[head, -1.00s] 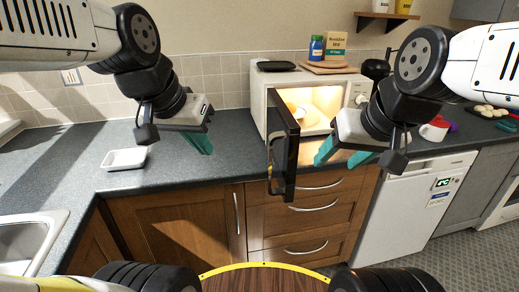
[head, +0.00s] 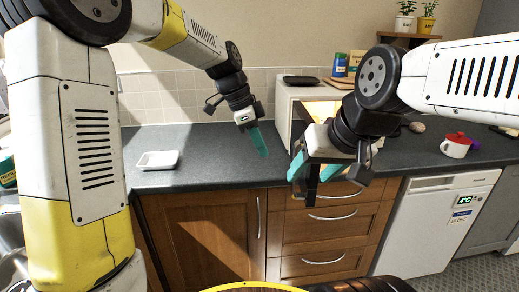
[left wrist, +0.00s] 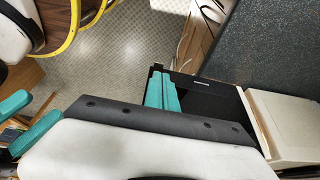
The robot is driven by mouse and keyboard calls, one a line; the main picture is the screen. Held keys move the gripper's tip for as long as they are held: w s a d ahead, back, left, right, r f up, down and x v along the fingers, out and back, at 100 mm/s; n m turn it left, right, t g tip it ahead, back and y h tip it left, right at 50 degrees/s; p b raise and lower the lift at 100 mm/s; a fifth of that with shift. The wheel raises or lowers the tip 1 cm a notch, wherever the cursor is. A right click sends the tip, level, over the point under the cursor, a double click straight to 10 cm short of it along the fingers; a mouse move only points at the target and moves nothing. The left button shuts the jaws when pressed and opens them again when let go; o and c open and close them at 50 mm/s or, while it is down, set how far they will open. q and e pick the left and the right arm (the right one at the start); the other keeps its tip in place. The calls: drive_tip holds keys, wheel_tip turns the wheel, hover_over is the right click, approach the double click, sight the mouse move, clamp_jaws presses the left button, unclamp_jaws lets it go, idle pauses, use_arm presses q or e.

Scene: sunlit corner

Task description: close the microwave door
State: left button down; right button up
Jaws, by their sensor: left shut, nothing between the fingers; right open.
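The white microwave (head: 283,117) stands on the counter with its inside lit. Its black door (head: 312,188) stands open toward me, largely hidden behind my right gripper. In the left wrist view the dark door (left wrist: 218,100) sticks out from the pale microwave body (left wrist: 285,120). My left gripper (head: 262,150) is shut and empty, over the counter to the left of the microwave and door. Its teal fingers (left wrist: 162,93) overlap the door in the left wrist view; contact cannot be told. My right gripper (head: 308,172) is open, its fingers in front of the door.
A white dish (head: 158,160) lies on the left counter. A red-lidded white mug (head: 456,146) stands on the right counter. Drawers (head: 325,215) are below the microwave, with a white dishwasher (head: 430,220) to their right. The counter between dish and microwave is clear.

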use_arm(q)
drive_tip(key=d+f, duration=0.7)
drive_tip(key=shift+f, duration=0.15)
drive_tip(key=shift+s, duration=0.1)
